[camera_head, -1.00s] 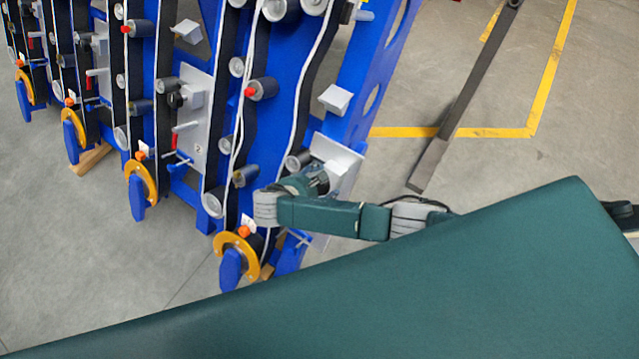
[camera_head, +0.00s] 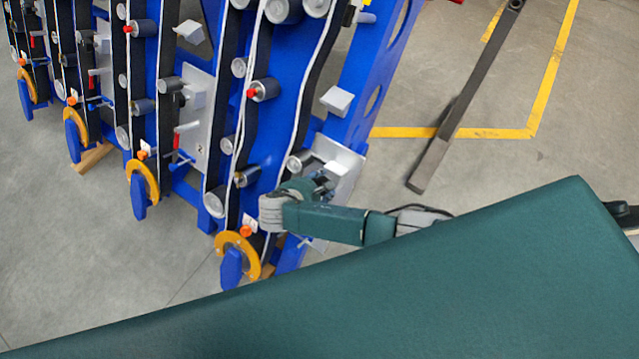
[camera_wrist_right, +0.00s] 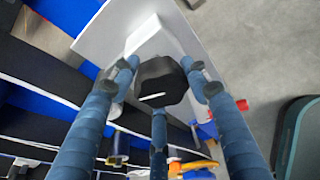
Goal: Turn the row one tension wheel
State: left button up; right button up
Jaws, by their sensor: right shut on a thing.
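The row one tension wheel is a black faceted knob (camera_wrist_right: 162,84) on a pale grey bracket in the right wrist view. My right gripper (camera_wrist_right: 157,75) has its blue fingers around it, one on each side and one below, shut on the knob. In the head view my right gripper (camera_head: 320,183) is at the light plate (camera_head: 343,160) on the nearest blue row frame, and it hides the knob there. My left gripper is not in view.
Several blue row frames with grey rollers, white cords and yellow rings (camera_head: 238,255) stretch to the left. A similar black knob (camera_head: 180,98) sits on the row two plate. My green body fills the lower right.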

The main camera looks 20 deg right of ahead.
jog(key=shift+d+r+m, duration=0.2)
jog(key=shift+d+m, duration=0.15)
jog(key=shift+m, duration=0.45)
jog(key=shift+f+m+t, duration=0.1)
jog(key=shift+m+t, duration=0.4)
jog(key=shift+m, duration=0.4)
jog(key=shift+d+m+t, duration=0.1)
jog(key=shift+m+t, duration=0.2)
jog(key=shift+m, duration=0.7)
jog(key=shift+f+m+t+b, duration=0.1)
jog(key=shift+m+t+b, duration=0.3)
jog(key=shift+m, duration=0.7)
jog(key=shift+s, duration=0.1)
jog(key=o, duration=1.1)
jog(key=shift+d, duration=0.1)
jog(key=shift+s+a+r, duration=0.2)
jog(key=shift+s+a, duration=0.05)
jog(key=shift+a, duration=0.2)
jog(key=v, duration=1.1)
jog(key=shift+s+d+r, duration=0.2)
jog(key=shift+d, duration=0.1)
